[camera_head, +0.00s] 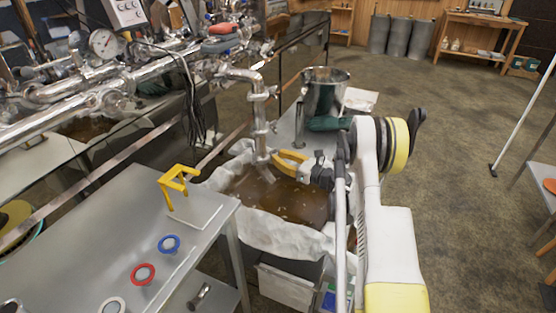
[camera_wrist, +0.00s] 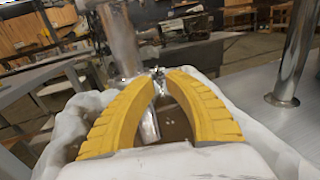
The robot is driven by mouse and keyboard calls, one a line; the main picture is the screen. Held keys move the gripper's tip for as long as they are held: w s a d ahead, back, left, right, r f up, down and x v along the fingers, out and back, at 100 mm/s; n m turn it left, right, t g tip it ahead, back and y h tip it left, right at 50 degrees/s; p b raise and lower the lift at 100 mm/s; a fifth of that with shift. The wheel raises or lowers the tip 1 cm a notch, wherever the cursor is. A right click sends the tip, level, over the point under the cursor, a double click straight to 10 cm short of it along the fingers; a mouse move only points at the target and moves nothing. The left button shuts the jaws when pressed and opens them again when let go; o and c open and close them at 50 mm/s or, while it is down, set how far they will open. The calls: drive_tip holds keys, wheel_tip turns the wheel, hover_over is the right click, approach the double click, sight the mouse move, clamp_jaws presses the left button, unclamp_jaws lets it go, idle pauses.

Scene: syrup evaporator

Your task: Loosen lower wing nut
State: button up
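The drain pipe (camera_head: 260,112) is a shiny metal pipe that runs down from the evaporator, with several clamp joints on it. Its lower end is over a cloth-lined tub of brown liquid. My gripper (camera_head: 274,157) has two yellow fingers and is at the right side of the pipe's lower part. In the wrist view, the fingertips come close together around a small metal piece, which looks like the lower wing nut (camera_wrist: 157,72). The pipe (camera_wrist: 122,45) stands just behind the fingers there. The nut is mostly hidden by the fingertips. Whether it has turned does not show.
The tub's white cloth (camera_head: 285,240) lies below my gripper. A steel table (camera_head: 100,235) with a yellow stand (camera_head: 178,185), a blue ring (camera_head: 169,244) and a red ring (camera_head: 143,274) is at left. A steel pot (camera_head: 325,92) stands behind my arm. Floor at right is mostly open.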

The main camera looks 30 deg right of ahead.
drive_tip(key=shift+w+a, duration=0.1)
drive_tip(key=shift+w, duration=0.05)
clamp_jaws()
